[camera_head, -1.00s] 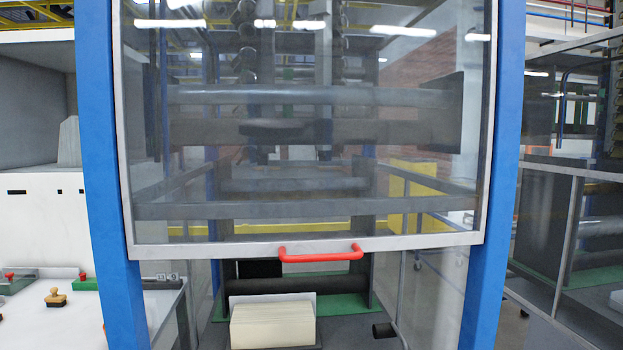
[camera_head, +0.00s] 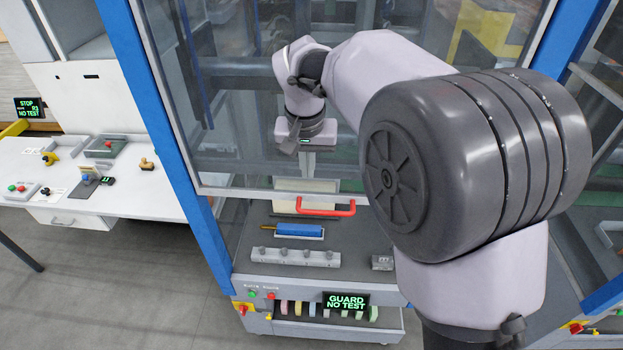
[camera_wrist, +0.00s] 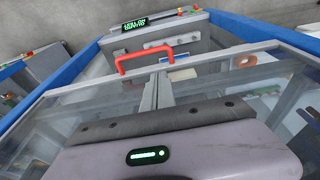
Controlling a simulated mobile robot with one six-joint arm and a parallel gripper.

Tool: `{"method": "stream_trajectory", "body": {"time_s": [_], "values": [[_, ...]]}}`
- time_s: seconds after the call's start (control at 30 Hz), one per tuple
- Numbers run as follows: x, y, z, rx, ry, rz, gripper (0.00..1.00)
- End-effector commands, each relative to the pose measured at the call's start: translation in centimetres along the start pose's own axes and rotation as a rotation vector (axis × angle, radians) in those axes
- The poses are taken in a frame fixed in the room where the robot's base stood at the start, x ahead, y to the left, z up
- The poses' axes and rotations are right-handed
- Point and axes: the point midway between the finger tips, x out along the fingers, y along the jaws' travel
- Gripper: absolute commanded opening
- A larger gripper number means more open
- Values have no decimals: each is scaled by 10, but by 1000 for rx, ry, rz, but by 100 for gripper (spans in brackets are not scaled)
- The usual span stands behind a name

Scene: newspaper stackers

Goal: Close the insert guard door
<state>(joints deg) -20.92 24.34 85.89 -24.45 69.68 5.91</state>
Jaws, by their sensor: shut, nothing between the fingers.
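The guard door is a clear panel in a pale metal frame (camera_head: 240,193) between blue posts, with a red bar handle (camera_head: 325,209) on its bottom rail. There is an open gap below the rail, above the grey machine bed. My gripper (camera_wrist: 161,90) is shut and empty. In the wrist view its fingers point towards the red handle (camera_wrist: 145,57), and I see no clear contact. In the head view my gripper's body (camera_head: 306,137) is in front of the panel, above the handle. My arm hides the door's right part.
Below the door, a blue-handled tool (camera_head: 299,229) and a grey bar with knobs (camera_head: 290,256) lie on the bed. A display (camera_head: 346,301) reads "GUARD NO TEST". A white table (camera_head: 110,185) with controls and a stamp stands at left. Bare floor shows at lower left.

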Motion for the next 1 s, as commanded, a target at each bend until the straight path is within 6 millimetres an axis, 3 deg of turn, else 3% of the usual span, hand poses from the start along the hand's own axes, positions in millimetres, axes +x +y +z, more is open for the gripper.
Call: {"method": "stream_trajectory", "body": {"time_s": [0.3,0.5,0.7,1.0], "values": [[71,1,1,0,-4,1,0],[104,1,10,0,-3,0,0],[119,1,16,1,-1,-1,0],[120,1,17,1,0,-1,0]]}}
